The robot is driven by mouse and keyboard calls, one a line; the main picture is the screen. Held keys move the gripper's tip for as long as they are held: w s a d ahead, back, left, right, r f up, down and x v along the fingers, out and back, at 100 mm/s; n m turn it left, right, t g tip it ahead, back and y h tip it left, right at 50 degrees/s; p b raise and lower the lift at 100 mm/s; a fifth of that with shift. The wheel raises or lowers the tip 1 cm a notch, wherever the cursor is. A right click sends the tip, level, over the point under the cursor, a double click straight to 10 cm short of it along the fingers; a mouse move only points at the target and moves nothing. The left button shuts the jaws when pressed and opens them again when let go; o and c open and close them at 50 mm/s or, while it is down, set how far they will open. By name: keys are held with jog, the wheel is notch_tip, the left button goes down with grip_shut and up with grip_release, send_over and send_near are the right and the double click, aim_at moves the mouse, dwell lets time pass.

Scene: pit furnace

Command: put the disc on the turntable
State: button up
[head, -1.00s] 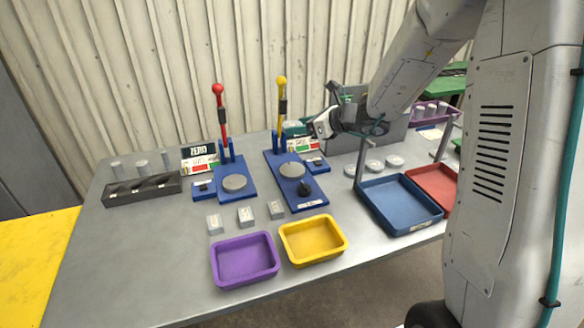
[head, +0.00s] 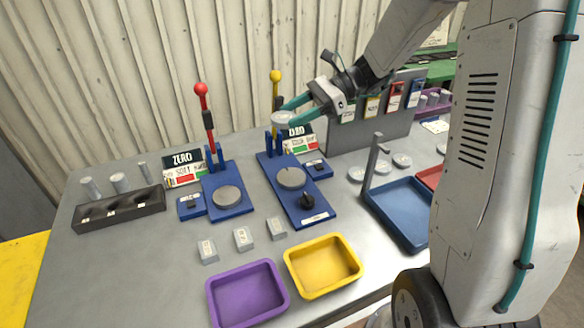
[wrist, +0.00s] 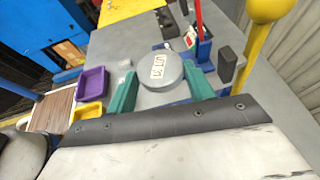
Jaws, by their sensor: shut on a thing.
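My gripper (head: 286,114) is shut on a pale grey disc (head: 283,119), held in the air between its teal fingers. In the wrist view, the disc (wrist: 165,70) shows a printed label. Two blue bases each bear a round grey plate: the left plate (head: 228,196) by the red lever (head: 207,120), the right plate (head: 291,178) by the yellow lever (head: 275,95). I cannot tell which one is called the turntable. The held disc is above and behind the right plate, close to the yellow lever. Both plates look bare.
A purple tray (head: 247,293) and a yellow tray (head: 323,265) stand at the front. Several grey blocks (head: 243,239) stand behind them. A black rack (head: 118,208) is at left, a blue tray (head: 401,228) at right. Loose discs (head: 379,167) lie behind the blue tray.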

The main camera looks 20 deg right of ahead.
send_over(301, 174)
notch_tip(301, 174, down, 12)
jog(key=shift+s+f, duration=0.1)
jog(key=shift+a+f, duration=0.1)
jog(key=shift+f, duration=2.3)
jog(key=shift+f, duration=0.1)
jog(key=o, duration=1.2)
jog(key=shift+r, duration=0.2)
jog(key=v, duration=1.2)
jog(key=shift+s, duration=0.15)
